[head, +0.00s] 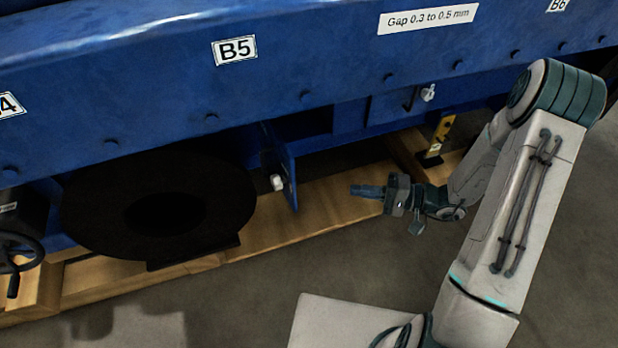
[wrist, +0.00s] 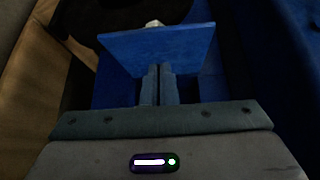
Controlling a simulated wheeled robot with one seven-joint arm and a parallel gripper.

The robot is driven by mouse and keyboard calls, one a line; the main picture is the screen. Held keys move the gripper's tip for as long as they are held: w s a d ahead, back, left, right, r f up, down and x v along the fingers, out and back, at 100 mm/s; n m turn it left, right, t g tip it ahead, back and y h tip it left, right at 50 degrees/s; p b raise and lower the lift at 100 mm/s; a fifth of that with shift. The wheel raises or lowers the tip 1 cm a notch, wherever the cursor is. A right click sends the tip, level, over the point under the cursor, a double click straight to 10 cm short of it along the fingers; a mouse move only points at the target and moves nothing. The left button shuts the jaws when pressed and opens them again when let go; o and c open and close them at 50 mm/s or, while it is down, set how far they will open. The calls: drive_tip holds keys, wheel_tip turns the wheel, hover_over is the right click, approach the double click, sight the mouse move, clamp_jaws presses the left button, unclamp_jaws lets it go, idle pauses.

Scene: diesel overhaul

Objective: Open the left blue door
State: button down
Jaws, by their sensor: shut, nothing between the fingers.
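The left blue door (head: 286,172) stands swung out from the blue engine side, beneath the B5 label. A white knob (head: 277,183) is on its left face. In the wrist view the door (wrist: 160,48) is a blue panel across the view ahead of my fingers, and its white knob (wrist: 153,23) shows just past the top edge. My gripper (head: 354,190) is shut and empty, to the right of the door and pointing left at its knobless face. Its fingers (wrist: 159,72) overlap the door's lower edge in the wrist view. In the head view a gap separates them.
A second blue door (head: 385,110) with a white knob (head: 428,92) is farther right. A dark round disc (head: 165,205) lies left of the left door. Wooden beams (head: 310,205) run below the engine. A yellow-and-black part (head: 441,130) stands behind my arm. Grey floor (head: 240,300) is open in front.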

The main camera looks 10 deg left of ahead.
drive_tip(key=a+f+t+p, duration=0.1)
drive_tip(key=a, duration=1.1)
drive_tip(key=shift+a+m+t+y, duration=0.4)
drive_tip(key=shift+f, duration=0.1)
